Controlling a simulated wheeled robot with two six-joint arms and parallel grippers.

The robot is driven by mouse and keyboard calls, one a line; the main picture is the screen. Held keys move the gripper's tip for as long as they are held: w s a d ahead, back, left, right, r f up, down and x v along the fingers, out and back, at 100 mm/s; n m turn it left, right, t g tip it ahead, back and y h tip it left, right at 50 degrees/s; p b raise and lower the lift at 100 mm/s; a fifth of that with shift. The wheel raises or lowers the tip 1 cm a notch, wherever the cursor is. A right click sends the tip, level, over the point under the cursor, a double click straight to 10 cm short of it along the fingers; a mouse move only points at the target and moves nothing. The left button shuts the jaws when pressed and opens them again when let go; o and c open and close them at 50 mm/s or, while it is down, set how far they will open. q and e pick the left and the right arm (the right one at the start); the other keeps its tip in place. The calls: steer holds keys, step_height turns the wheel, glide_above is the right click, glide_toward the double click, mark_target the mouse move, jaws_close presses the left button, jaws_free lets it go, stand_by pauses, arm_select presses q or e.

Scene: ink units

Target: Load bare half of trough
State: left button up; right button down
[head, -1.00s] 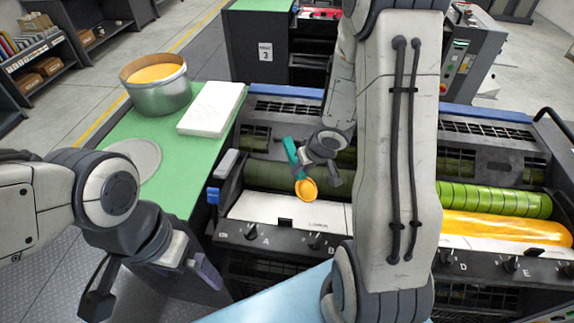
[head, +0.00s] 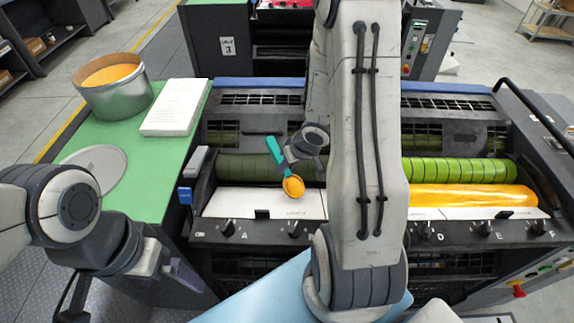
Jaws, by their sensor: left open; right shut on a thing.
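The trough runs along the front of the press. Its left half is a bare white pan (head: 240,205); orange-yellow ink (head: 475,196) lies along its right half. My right gripper (head: 299,164) is shut on a ladle with a teal handle (head: 274,150). The ladle's round bowl (head: 293,187) shows orange ink and hangs over the bare half; its exact height is hard to tell. My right arm hides the middle of the trough. An ink bucket (head: 125,98) with orange ink stands on the green bench. My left gripper (head: 130,297) is open and empty, low at the left.
The green bench (head: 150,180) also holds a white paper stack (head: 175,107) and a round grey lid (head: 95,169). Rollers, green at right (head: 460,171), lie behind the trough. Black keys (head: 228,228) line its front edge. A pale blue surface (head: 270,292) lies at bottom centre.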

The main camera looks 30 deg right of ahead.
steer(key=shift+f+b, duration=0.45)
steer(key=shift+f, duration=0.2)
stand_by(0.6)
stand_by(0.6)
step_height(320, 180, up, 5)
steer(key=p, duration=0.5)
steer(key=shift+f, duration=0.25)
steer(key=s+d+f+p, duration=0.1)
steer(key=s+d+p, duration=0.2)
steer(key=d, duration=0.3)
steer(key=s+d+f+p, duration=0.2)
steer(key=s+d+p, duration=0.1)
steer(key=s+d, duration=0.3)
steer(key=shift+d, duration=0.65)
steer(key=shift+f+b, duration=0.35)
steer(key=shift+f, duration=0.4)
stand_by(0.5)
